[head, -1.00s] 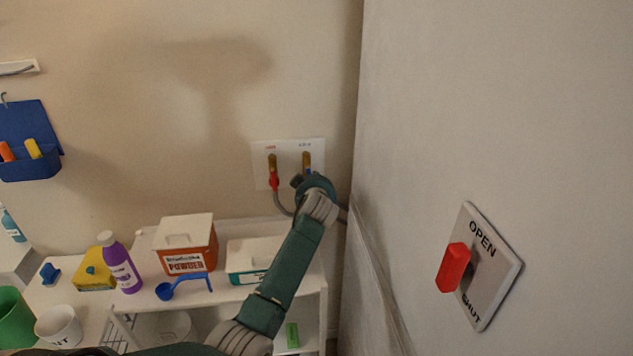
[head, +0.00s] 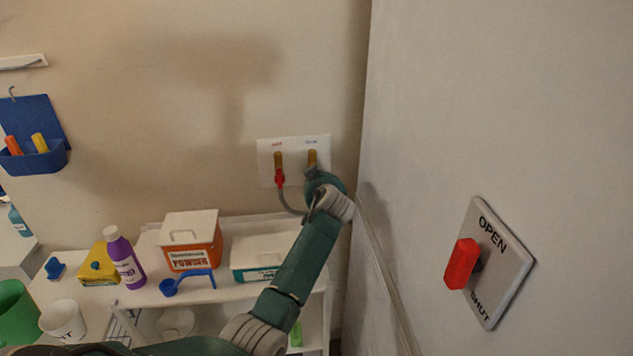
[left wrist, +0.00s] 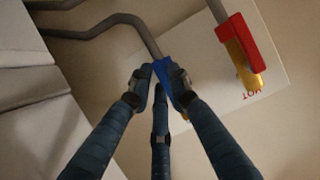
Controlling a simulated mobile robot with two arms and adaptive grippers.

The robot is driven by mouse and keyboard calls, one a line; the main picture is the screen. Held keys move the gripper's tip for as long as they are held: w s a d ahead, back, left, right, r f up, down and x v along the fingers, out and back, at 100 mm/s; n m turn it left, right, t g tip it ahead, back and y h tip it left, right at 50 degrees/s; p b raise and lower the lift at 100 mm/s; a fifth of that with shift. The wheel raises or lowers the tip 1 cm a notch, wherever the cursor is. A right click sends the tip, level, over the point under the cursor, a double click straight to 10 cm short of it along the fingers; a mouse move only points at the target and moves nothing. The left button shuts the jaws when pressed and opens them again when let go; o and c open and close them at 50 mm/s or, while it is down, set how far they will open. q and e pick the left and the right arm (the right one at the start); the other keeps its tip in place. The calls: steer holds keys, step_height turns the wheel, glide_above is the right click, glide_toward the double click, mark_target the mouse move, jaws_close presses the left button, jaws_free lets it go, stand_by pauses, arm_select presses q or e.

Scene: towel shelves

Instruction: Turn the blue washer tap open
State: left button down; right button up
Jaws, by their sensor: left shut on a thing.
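The white wall plate (head: 265,160) carries two brass taps in the head view. The left one has a red handle (head: 279,178) under a red label; the right brass tap (head: 312,157) is under a blue label. My left gripper (head: 312,171) is at the right tap and hides its handle there. In the left wrist view, the left gripper (left wrist: 160,78) is shut on the blue tap handle (left wrist: 163,69), with fingers on both sides of it. The red handle (left wrist: 236,40) is beside it, apart from the fingers. My right gripper is not in view.
A grey hose (left wrist: 125,20) runs by the blue tap. Below is a white shelf (head: 215,296) with a powder box (head: 190,245), a purple bottle (head: 124,258) and a blue scoop (head: 187,282). A red lever (head: 461,264) is on the right wall.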

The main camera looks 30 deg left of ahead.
arm_select(q)
steer(key=c, duration=1.6)
jaws_free()
steer(key=v, duration=1.2)
